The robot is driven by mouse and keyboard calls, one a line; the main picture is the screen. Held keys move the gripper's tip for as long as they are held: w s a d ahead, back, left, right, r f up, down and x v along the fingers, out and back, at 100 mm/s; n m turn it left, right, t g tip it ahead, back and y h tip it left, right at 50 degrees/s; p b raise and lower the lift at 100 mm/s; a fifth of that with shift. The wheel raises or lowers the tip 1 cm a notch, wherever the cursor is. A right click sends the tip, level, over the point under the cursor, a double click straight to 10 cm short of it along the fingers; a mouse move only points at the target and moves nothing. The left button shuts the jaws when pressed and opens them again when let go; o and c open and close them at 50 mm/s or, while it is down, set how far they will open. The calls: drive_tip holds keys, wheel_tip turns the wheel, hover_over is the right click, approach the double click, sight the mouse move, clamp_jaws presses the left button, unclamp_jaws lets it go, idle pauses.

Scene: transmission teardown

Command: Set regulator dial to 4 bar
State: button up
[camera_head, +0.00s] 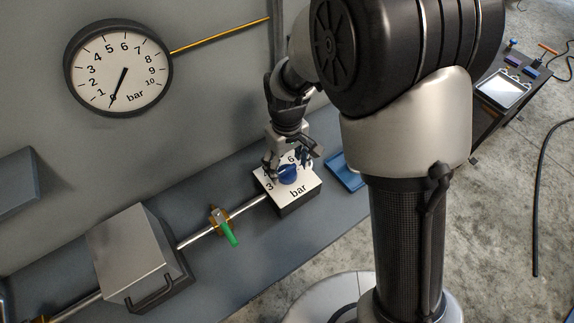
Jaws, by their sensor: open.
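The regulator is a box with a white top plate (299,187) marked "bar", with a 3 and a 6 readable on it. Its blue dial knob (289,174) sits in the middle of the plate. My gripper (288,166) points down over the knob with its fingers open, one on each side of it. I cannot tell whether the fingers touch the knob. The fingers hide part of the scale, and the knob's pointer setting cannot be read. The round pressure gauge (140,66) on the wall has its needle near 0.
A pipe runs left from the regulator to a valve with a green lever (230,232) and a grey metal box (134,257) with a handle. A blue tray (345,172) lies right of the regulator.

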drive_tip(key=shift+c, duration=0.4)
drive_tip(key=c, duration=1)
drive_tip(key=shift+o, duration=0.2)
drive_tip(key=m+p, duration=0.1)
drive_tip(key=m, duration=0.3)
drive_tip(key=shift+m, duration=0.3)
drive_tip(key=shift+m+p, duration=0.7)
drive_tip(key=shift+m, duration=1.4)
drive_tip(key=o, duration=1)
